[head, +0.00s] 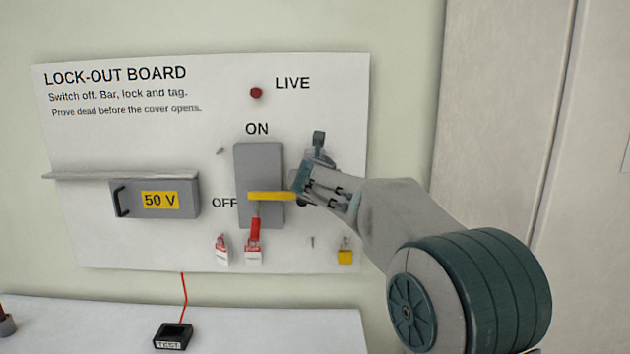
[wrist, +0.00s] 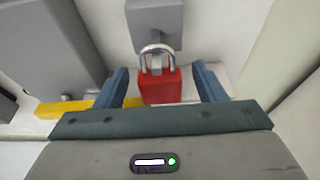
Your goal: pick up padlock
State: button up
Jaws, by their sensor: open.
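A red padlock (wrist: 161,88) with a silver shackle shows in the wrist view, below a grey bracket (wrist: 155,22). Whether the shackle goes around part of the bracket cannot be told. My gripper (wrist: 161,73) is open, with one blue finger on each side of the padlock body. A gap shows at the right finger; contact on the left is hard to judge. In the head view my gripper (head: 301,180) is at the board, right of the switch box, and the red padlock is hidden behind it.
A yellow bar (head: 268,196) crosses the grey switch box (head: 250,160) and reaches to my gripper; it also passes by the left finger in the wrist view (wrist: 68,107). A yellow padlock (head: 345,257) and red-and-white tags (head: 222,252) hang lower on the board.

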jog(key=shift+w+f, duration=0.1)
jog(key=shift+w, duration=0.1)
jog(key=c, duration=1.1)
